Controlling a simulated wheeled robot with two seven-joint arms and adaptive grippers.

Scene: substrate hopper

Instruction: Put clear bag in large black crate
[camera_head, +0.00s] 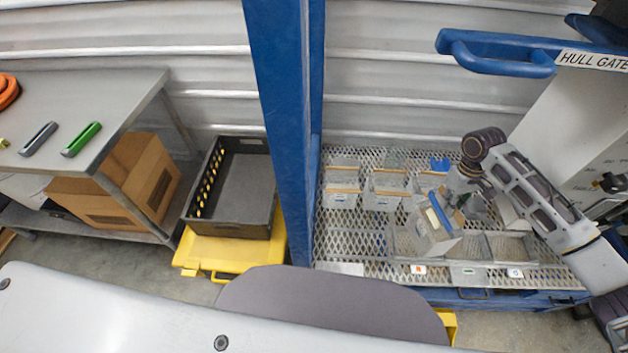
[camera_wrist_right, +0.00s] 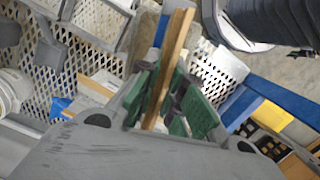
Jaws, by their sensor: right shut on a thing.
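My right gripper (camera_head: 462,204) reaches in from the right over the mesh shelf. In the right wrist view its green-padded fingers (camera_wrist_right: 172,100) are shut on the tan top strip (camera_wrist_right: 173,65) of a clear bag. In the head view this clear bag (camera_head: 432,232) hangs tilted below the gripper, with a blue and tan strip at its top. The large black crate (camera_head: 195,220) stands left of the blue post, on a yellow lid, and its grey floor looks empty. My left gripper is out of view.
Other clear bags (camera_head: 342,187) stand on the mesh shelf (camera_head: 350,235), near clear bins (camera_head: 500,246). A tall blue post (camera_head: 281,110) rises between shelf and crate. A grey table (camera_head: 85,95) with a cardboard box (camera_head: 125,190) below is at the left.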

